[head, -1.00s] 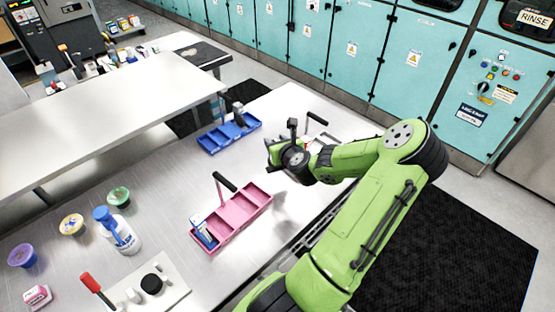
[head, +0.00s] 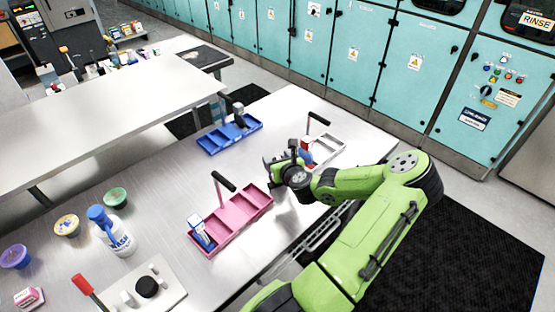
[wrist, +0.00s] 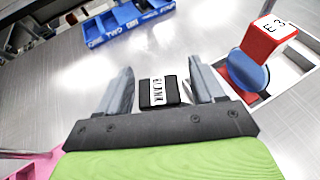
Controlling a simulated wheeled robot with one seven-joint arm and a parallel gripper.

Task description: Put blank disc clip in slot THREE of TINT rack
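The blank disc clip (wrist: 158,92) is a small black block with a white label, seen between my gripper's fingers in the wrist view. The lower part of the clip is hidden. In the head view my gripper (head: 275,164) is between a pink rack (head: 232,225) and a white-grey rack (head: 330,150). A blue rack (head: 212,142) stands farther back. I cannot read which rack says TINT.
A red clip (wrist: 266,38) with a blue disc stands in the white rack. A blue-and-white clip (head: 201,234) stands in the pink rack, a dark clip (head: 239,114) in the blue one. A wash bottle (head: 115,238) and several tubs are at left. Upright rack handles are nearby obstacles.

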